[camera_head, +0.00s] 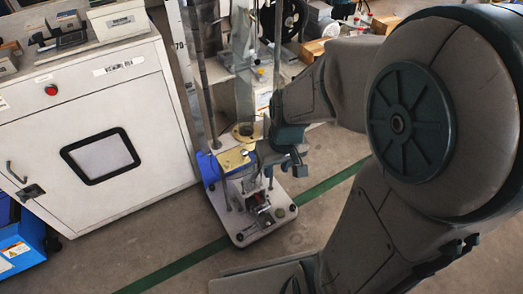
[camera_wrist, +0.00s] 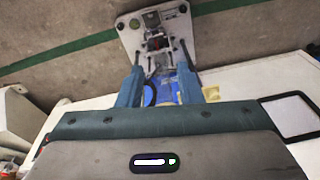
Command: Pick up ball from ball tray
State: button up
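My gripper (camera_head: 281,162) is beside the upper part of a test stand in the head view. In the wrist view its two blue fingers (camera_wrist: 160,74) are spread apart with a clear gap, and nothing is seen held between them. The stand has a brass-coloured plate (camera_head: 233,160) just left of the gripper. Its pale base plate (camera_head: 249,234) is on the floor and also shows in the wrist view (camera_wrist: 131,39). I cannot make out a ball or clearly identify the ball tray; the gripper body hides part of the stand.
A white cabinet (camera_head: 150,95) with a dark-framed window stands left of the stand. A blue container (camera_head: 22,247) is at the lower left. Cluttered equipment and a cardboard box (camera_head: 313,48) are behind the stand. Open floor with a green stripe (camera_head: 330,184) lies around the base.

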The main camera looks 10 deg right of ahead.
jog(key=w+f+n+y+p, duration=0.1)
jog(key=w+f, duration=0.6)
jog(key=f, duration=0.2)
jog(key=h+p, duration=0.1)
jog(key=p, duration=0.2)
send_near(269, 223)
jog(key=shift+n+t, duration=0.3)
jog(key=shift+n, duration=0.1)
jog(key=f+b, duration=0.2)
jog(key=f, duration=0.1)
jog(key=f+b, duration=0.3)
jog(key=w+f+b, duration=0.1)
jog(key=f+b, duration=0.1)
jog(key=shift+a+f, duration=0.4)
jog(key=shift+r, duration=0.1)
jog(key=shift+c, duration=0.3)
